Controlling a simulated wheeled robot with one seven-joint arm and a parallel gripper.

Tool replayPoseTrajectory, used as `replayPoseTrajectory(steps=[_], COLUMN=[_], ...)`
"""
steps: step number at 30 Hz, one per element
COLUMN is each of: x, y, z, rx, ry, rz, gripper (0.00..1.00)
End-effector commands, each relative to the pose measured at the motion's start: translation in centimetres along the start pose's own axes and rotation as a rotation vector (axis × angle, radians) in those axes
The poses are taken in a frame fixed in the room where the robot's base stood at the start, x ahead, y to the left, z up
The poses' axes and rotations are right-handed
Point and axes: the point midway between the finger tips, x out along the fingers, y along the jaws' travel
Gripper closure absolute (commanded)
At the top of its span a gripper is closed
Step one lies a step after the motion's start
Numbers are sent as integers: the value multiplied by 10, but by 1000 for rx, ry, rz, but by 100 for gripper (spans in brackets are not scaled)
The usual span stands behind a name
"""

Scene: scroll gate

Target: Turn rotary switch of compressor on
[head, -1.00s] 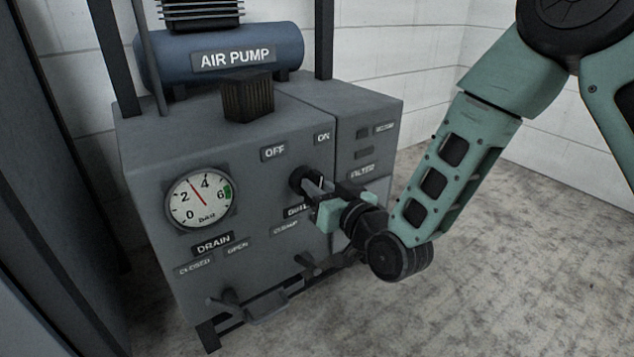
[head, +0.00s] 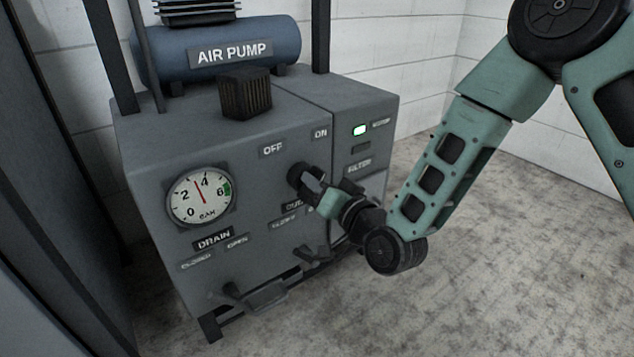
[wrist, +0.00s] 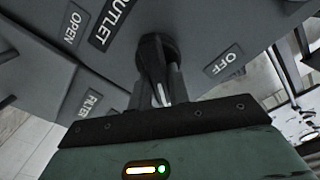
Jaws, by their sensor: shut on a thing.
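The compressor (head: 160,150) is a grey cabinet with a blue AIR PUMP tank (head: 220,50) on top. Its black rotary switch (head: 297,174) sits on the front panel below the OFF and ON labels, partly hidden by my gripper (head: 314,186). In the wrist view the switch (wrist: 152,58) lies between my two fingers (wrist: 158,88), which are shut on its handle. A white mark shows on the handle. The gauge (head: 200,197) needle points just left of 4.
Below the switch are an OUTLET label and a lever (head: 314,253). A drain lever (head: 232,291) is at the lower left. A dark block (head: 246,93) stands on the cabinet. The floor (head: 480,260) to the right is clear.

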Motion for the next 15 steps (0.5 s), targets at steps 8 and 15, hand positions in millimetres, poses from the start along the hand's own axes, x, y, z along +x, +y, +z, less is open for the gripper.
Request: replayPoseTrajectory(steps=[8, 15], x=[-1, 0], y=[0, 0], z=[2, 1], rx=[3, 1], ry=[-4, -2], rz=[2, 1], gripper=[76, 60])
